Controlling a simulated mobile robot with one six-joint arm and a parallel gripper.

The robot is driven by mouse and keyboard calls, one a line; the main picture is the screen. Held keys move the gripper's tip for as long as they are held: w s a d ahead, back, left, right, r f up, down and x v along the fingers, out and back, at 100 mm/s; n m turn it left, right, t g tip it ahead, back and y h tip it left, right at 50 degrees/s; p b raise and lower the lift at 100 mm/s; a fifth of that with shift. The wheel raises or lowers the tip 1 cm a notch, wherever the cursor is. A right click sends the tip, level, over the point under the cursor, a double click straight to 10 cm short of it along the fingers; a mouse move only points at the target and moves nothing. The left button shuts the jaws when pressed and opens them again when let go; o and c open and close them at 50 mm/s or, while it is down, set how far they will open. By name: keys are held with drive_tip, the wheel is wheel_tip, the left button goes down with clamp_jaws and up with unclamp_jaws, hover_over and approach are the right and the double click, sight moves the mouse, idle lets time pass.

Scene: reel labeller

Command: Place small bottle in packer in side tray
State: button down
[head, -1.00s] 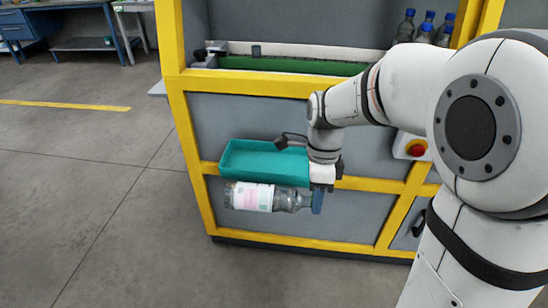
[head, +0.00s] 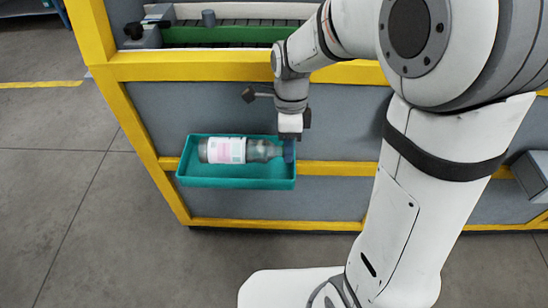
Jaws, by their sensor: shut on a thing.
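The small bottle (head: 224,150) is clear with a white and pink label and a blue cap. It lies on its side, label end to the left and cap to the right, over the teal side tray (head: 236,183). In the picture it falls within the tray's outline; I cannot tell whether it touches the tray floor. My gripper (head: 290,145) points down at the tray's right end and is shut on the bottle at its cap end. The fingertips are partly hidden against the cap.
The tray is mounted on the front of the yellow-framed grey machine (head: 240,70). A green conveyor (head: 230,34) runs above it, with a dark fitting (head: 141,33) at its left end. Open floor (head: 60,200) lies to the left.

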wheel_tip(320, 180, down, 6)
drive_tip(key=shift+f+b, duration=0.25)
drive_tip(key=shift+b, duration=0.3)
